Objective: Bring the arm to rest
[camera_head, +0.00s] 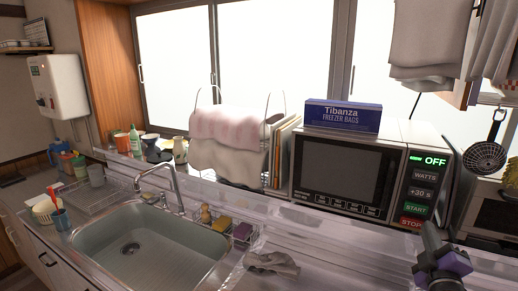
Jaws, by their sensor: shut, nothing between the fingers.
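My gripper (441,262), dark grey with purple parts, shows at the lower right of the head view. It is over the counter, in front of the microwave (345,178) and below its button panel. It is shut with nothing in it. The details of its fingertips are small and hard to make out. The rest of my arm is mostly out of view below the bottom edge.
A crumpled grey cloth (272,263) lies on the counter left of my gripper. The sink (150,250) with its faucet (165,185) is further left. A freezer bags box (343,116) stands on the microwave. Cloths (425,45) hang above right.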

